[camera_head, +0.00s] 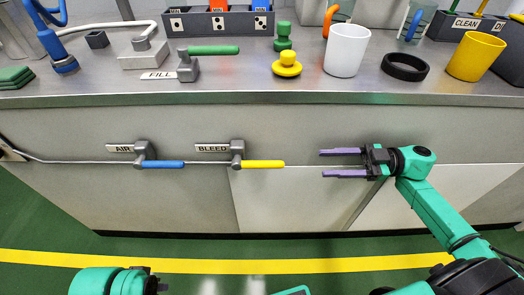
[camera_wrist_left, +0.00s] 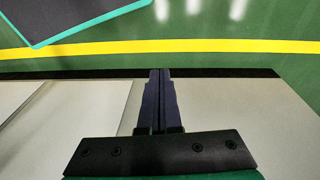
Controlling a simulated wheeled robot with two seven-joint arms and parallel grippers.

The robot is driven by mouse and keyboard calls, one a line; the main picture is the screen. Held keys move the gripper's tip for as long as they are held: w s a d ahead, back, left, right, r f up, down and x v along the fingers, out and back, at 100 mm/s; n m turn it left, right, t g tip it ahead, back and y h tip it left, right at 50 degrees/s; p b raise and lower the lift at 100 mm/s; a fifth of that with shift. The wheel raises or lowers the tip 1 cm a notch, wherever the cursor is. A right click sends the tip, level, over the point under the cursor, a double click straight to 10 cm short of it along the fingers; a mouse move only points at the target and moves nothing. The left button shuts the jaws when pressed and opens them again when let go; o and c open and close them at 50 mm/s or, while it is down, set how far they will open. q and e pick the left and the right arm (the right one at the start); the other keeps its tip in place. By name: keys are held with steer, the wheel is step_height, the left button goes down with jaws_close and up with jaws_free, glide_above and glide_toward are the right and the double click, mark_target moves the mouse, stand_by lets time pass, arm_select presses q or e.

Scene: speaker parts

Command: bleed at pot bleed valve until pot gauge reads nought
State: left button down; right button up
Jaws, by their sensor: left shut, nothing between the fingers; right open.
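The bleed valve (camera_head: 238,155) sits on the front panel beside a BLEED label (camera_head: 212,148). Its yellow lever (camera_head: 263,164) points horizontally right. My right gripper (camera_head: 341,163) is open and empty, its purple fingers pointing left toward the lever, apart from it. My left gripper (camera_wrist_left: 160,74) is shut and empty in the left wrist view, with the floor and pale panels beyond it. In the head view, only part of my left arm shows at the bottom left. I cannot make out a pot gauge or its reading.
An AIR valve with a blue lever (camera_head: 163,164) is left of the bleed valve on a thin pipe. The bench above holds a FILL valve with a green lever (camera_head: 213,50), a white cup (camera_head: 346,52), a black ring (camera_head: 405,67) and a yellow cup (camera_head: 475,57).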

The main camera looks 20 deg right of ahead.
mark_target(272, 162)
steer(key=x, duration=0.7)
steer(key=b+x, duration=0.1)
steer(key=x, duration=0.6)
steer(key=shift+s+a+r, duration=0.15)
steer(key=shift+s+r, duration=0.05)
arm_select(q)
steer(key=w+d+f+t, duration=0.1)
steer(key=w+d+f+t+h, duration=0.1)
steer(key=d, duration=0.1)
steer(key=shift+f, duration=0.35)
arm_select(e)
jaws_close()
